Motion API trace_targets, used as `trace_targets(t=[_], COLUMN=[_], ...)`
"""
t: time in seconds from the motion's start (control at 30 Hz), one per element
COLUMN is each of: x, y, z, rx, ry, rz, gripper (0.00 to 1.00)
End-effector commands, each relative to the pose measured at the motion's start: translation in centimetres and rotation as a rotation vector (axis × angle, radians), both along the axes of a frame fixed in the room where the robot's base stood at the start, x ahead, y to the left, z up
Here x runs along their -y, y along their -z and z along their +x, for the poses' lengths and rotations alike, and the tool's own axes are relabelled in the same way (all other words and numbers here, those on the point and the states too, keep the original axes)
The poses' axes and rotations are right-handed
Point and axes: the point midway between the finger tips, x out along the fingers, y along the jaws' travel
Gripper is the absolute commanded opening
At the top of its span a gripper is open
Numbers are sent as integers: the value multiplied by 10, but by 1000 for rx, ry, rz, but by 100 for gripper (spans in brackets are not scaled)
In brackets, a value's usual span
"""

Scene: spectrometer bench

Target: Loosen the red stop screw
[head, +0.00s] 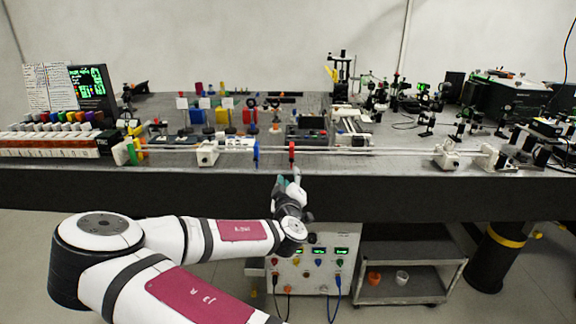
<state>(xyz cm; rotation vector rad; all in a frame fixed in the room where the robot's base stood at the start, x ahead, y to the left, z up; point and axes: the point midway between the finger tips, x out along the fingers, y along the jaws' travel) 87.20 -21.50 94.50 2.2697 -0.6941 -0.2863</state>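A red upright part (291,152), which looks like the red stop screw, stands on the long pale rail (370,151) near the front edge of the bench.
A blue upright part (256,154) and a white carriage (207,153) are on the rail to the left. Another white carriage (447,154) is to the right. A control box (317,280) with cables and a metal cart (408,270) stand below the bench (400,182).

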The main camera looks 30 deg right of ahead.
Motion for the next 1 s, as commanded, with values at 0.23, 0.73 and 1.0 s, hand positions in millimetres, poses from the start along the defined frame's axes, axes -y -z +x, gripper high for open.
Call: trace_targets(t=[0.23, 0.73, 1.0], x=[28, 55, 54], y=[1, 1, 1], z=[41, 79, 79], rx=[0, -1, -1], ry=[0, 2, 1], rz=[0, 2, 2], gripper=[34, 34, 20])
